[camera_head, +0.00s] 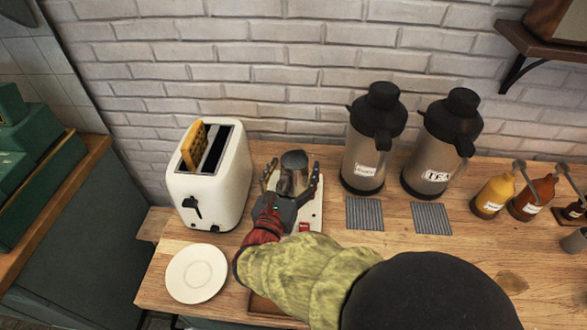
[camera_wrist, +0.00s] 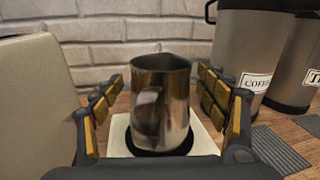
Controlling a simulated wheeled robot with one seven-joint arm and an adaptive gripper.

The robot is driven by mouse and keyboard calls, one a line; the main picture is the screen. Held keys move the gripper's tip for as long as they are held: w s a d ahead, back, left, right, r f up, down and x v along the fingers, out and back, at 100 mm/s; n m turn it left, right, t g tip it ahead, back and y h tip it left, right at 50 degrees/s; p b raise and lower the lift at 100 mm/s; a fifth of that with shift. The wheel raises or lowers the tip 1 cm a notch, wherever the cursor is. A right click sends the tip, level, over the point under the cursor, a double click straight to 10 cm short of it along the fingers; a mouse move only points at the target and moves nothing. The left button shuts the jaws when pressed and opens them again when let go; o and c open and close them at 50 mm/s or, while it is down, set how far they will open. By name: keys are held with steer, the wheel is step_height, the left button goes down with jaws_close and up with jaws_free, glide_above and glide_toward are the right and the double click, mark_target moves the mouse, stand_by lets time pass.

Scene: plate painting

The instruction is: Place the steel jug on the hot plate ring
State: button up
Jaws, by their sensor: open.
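The steel jug (camera_head: 293,172) stands upright on the hot plate (camera_head: 312,216), a pale flat unit with a red switch. In the wrist view the jug (camera_wrist: 160,100) stands on the dark round ring (camera_wrist: 135,147) of the hot plate, its handle side facing me. My gripper (camera_head: 291,178) is open, with one finger on each side of the jug. In the wrist view a gap shows between the jug and both fingers of my gripper (camera_wrist: 162,100). The base of the jug is partly hidden by my gripper in the head view.
A white toaster (camera_head: 226,190) with bread stands close at the left. A white plate (camera_head: 196,273) lies front left. Sauce bottles (camera_head: 493,195) stand far right. A brick wall is behind.

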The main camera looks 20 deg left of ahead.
steer(key=s+p, duration=0.1)
steer(key=s, duration=0.7)
steer(key=s+d+p, duration=0.1)
steer(key=s, duration=0.3)
steer(key=shift+d+p, duration=0.1)
steer(key=shift+p, duration=0.25)
